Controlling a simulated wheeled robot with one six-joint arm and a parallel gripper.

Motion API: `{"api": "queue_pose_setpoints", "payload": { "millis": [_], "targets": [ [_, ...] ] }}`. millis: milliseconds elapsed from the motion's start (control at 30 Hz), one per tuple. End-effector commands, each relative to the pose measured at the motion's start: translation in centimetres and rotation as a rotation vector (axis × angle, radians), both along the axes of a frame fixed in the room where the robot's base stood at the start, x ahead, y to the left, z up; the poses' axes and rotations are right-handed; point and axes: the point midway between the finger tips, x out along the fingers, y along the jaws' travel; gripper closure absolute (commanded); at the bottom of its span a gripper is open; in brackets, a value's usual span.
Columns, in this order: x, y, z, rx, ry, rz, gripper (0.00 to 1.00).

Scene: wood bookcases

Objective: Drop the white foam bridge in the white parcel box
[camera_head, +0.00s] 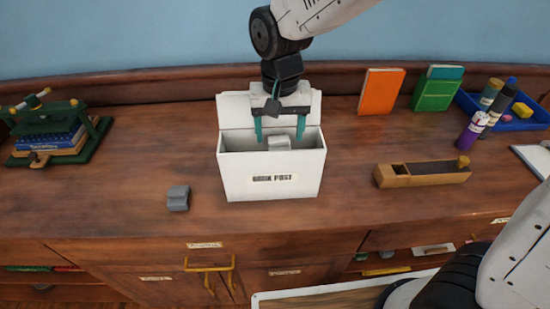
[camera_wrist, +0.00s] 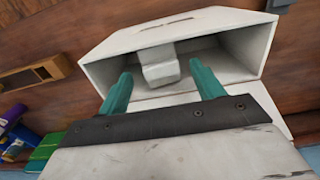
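The white parcel box (camera_head: 242,180) stands open on the wooden desk, with a label reading "BOOK POST" on its front. The white foam bridge (camera_head: 279,142) is inside the box opening; in the wrist view the bridge (camera_wrist: 160,66) shows beyond my fingertips, tilted against the box's inner wall. Its lower part is partly hidden. My gripper (camera_head: 280,137) is over the box with its teal fingers spread wide and at the opening. In the wrist view a gap shows between the fingers and the bridge, and my gripper (camera_wrist: 162,82) looks empty.
A grey bridge-shaped block (camera_head: 178,198) lies left of the box. A wooden plane (camera_head: 425,175) lies to the right. Orange (camera_head: 380,92) and green (camera_head: 437,90) books stand behind, near a blue tray (camera_head: 520,122). A book press (camera_head: 55,135) stands at far left.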

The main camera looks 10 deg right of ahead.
Motion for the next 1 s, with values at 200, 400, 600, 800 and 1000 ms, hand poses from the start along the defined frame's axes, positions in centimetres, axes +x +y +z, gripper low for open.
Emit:
{"api": "queue_pose_setpoints", "payload": {
  "millis": [200, 400, 600, 800, 1000],
  "targets": [
    [0.0, 0.0, 0.0, 0.0, -0.001, 0.0, 0.32],
    [0.1, 0.1, 1.3, 0.002, -0.004, 0.0, 0.32],
    [0.1, 0.1, 4.8, 0.003, -0.005, 0.0, 0.32],
    [0.0, 0.0, 7.3, 0.001, -0.002, 0.0, 0.32],
    [0.0, 0.0, 7.9, 0.0, -0.001, 0.0, 0.32]
  ]
}}
